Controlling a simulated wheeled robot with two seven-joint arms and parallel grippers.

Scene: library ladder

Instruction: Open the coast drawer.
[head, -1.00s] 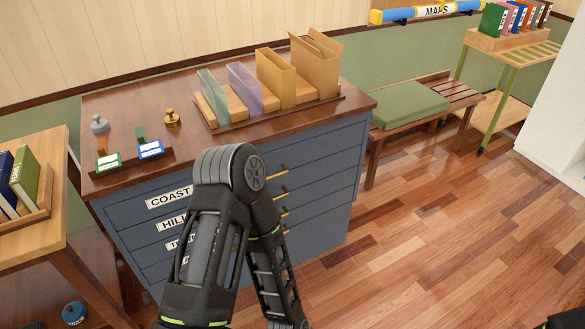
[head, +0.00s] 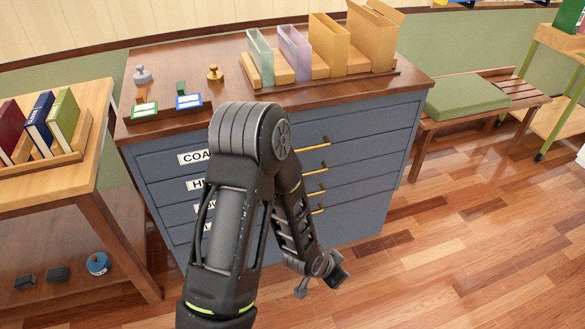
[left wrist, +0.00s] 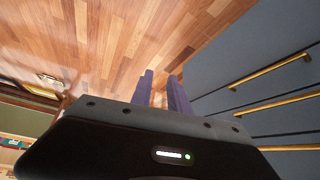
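The blue-grey cabinet (head: 360,150) has a stack of drawers with brass bar handles, all looking shut. The coast drawer (head: 160,163) is the top one. Its white label (head: 193,157) is partly hidden by my left arm, leaving "COA" readable. Its brass handle (head: 311,146) shows just right of my arm. My left gripper (head: 324,284) is low in front of the cabinet, below the handles and apart from them. In the left wrist view its two fingers (left wrist: 161,78) are spread with nothing between them, and several brass handles (left wrist: 272,70) lie to the right. My right gripper is not in view.
A wooden book table (head: 95,95) stands close on the left. A bench (head: 475,115) with a green cushion is at the right. File holders (head: 295,55) and stamps (head: 214,73) stand on the cabinet top. The wooden floor (head: 450,250) in front is clear.

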